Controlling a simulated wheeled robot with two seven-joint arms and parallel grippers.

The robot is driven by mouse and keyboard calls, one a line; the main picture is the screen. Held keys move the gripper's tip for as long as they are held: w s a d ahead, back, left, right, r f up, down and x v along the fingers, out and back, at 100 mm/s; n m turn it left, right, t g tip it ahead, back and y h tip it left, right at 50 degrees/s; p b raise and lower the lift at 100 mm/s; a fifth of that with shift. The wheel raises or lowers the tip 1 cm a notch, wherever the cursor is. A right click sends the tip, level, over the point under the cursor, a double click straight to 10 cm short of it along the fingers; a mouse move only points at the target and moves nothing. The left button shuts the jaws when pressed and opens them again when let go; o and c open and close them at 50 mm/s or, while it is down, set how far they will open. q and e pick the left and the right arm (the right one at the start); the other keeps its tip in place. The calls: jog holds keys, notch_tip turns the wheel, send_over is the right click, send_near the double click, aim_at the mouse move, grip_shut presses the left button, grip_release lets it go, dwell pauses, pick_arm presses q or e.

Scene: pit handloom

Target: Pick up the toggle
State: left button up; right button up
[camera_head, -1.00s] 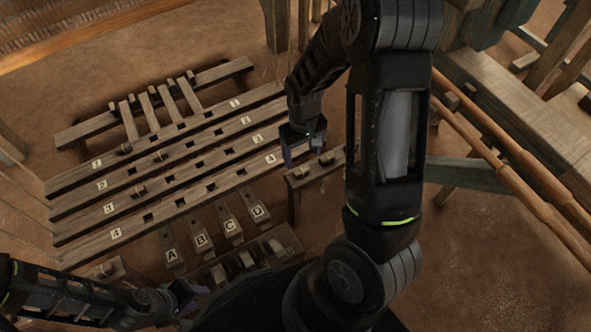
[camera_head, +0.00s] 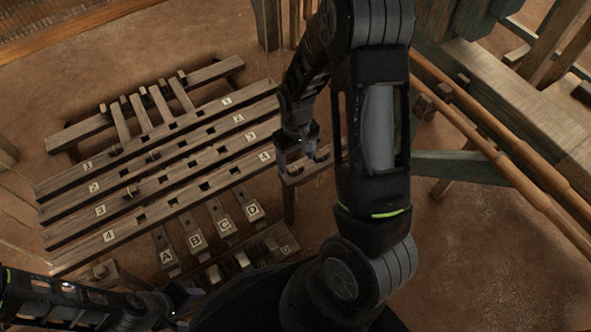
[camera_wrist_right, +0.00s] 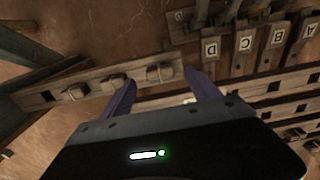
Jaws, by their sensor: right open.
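Small wooden toggles sit on a short rail (camera_wrist_right: 45,97). In the right wrist view one toggle (camera_wrist_right: 160,73) is beyond the gap between my fingers, another (camera_wrist_right: 118,80) is beside the left finger's tip, and a third (camera_wrist_right: 75,92) is further left. My right gripper (camera_wrist_right: 162,84) is open and empty, above the rail; I cannot tell its exact height. In the head view the right gripper (camera_head: 295,158) is at the rail, partly covering it, and one toggle (camera_head: 322,154) shows beside it. My left gripper (camera_head: 188,292) is at the lower left, its jaws unclear.
Long numbered bars (camera_head: 150,182) with square slots lie left of the rail. Lettered pedals (camera_head: 222,218) stand below them, also in the wrist view (camera_wrist_right: 243,45). Bamboo poles (camera_head: 490,150) and a wooden beam (camera_head: 480,85) are on the right. Bare earth lies between.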

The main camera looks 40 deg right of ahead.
aim_at(296, 168)
notch_tip(296, 168, down, 4)
jog(key=shift+r+b, duration=0.1)
jog(key=shift+b, duration=0.5)
jog(key=shift+c, duration=0.3)
jog(key=c, duration=1.4)
